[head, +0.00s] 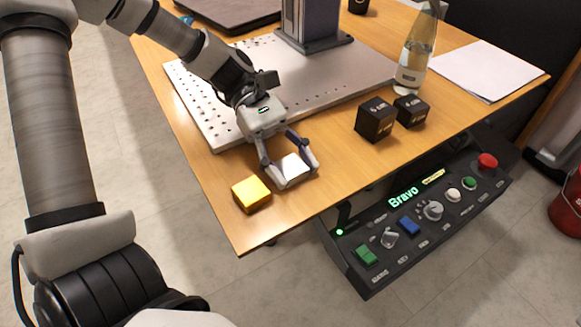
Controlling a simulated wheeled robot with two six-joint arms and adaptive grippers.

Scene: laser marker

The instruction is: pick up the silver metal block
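The silver metal block (292,168) is near the front edge of the wooden table, to the right of a yellow-gold block (251,194). My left gripper (296,174) reaches down over the silver block, with one finger on each side of it. The fingers are spread about as wide as the block. I cannot tell whether they touch its sides. The block looks to be at table height, though its underside is hidden. My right gripper is not in view.
A perforated metal plate (340,85) with a column (312,20) lies behind. Two black boxes (376,120) (411,110), a bottle (416,50) and papers (485,70) are to the right. A control panel (415,215) hangs below the table's front edge.

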